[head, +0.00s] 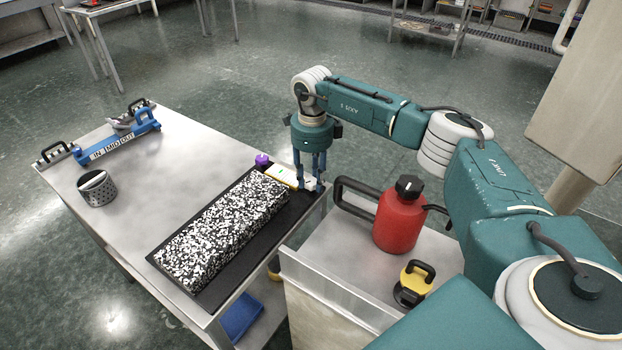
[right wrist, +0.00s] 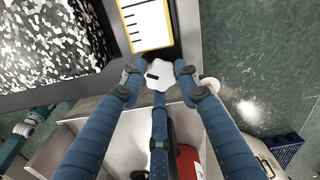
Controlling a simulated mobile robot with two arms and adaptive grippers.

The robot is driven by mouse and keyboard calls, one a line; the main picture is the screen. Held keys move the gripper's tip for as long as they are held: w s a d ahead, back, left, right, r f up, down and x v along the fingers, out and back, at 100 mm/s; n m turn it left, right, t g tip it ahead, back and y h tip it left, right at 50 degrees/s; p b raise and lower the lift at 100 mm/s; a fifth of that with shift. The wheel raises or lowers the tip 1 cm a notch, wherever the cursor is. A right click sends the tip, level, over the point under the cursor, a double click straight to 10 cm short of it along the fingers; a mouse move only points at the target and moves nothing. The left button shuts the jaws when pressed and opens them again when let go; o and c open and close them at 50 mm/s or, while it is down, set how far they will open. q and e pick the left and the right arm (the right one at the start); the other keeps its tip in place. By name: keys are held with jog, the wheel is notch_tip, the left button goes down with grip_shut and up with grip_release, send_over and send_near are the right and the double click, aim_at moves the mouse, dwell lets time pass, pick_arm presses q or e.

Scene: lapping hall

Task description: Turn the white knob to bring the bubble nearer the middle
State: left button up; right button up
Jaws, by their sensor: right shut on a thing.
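The white knob (right wrist: 158,75), lobed with a dark mark on its face, sits between the blue fingers of my right gripper (right wrist: 158,78) in the right wrist view. The gripper is shut on it. In the head view my right gripper (head: 311,184) reaches down at the far right corner of the table, and its fingers largely hide the knob. A white plate with a yellow border and black scale lines (right wrist: 147,22) lies just beyond the knob; it also shows in the head view (head: 283,174). I cannot make out the bubble's position. My left gripper is not in view.
A black-and-white speckled block (head: 222,227) lies on a black base beside the plate. A purple knob (head: 262,161) stands at its far end. A red canister (head: 398,216) and a yellow-black handled object (head: 413,284) stand on the adjoining surface.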

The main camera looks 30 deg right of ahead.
aim_at(315, 181)
jog(key=shift+s+d+f, duration=0.15)
jog(key=shift+s+d, duration=0.1)
dwell(0.3)
jog(key=o, duration=1.1)
jog(key=shift+d, duration=0.1)
jog(key=shift+w+r, duration=0.1)
jog(key=shift+r, duration=0.3)
notch_tip(315, 181, up, 12)
jog(key=shift+f, duration=0.25)
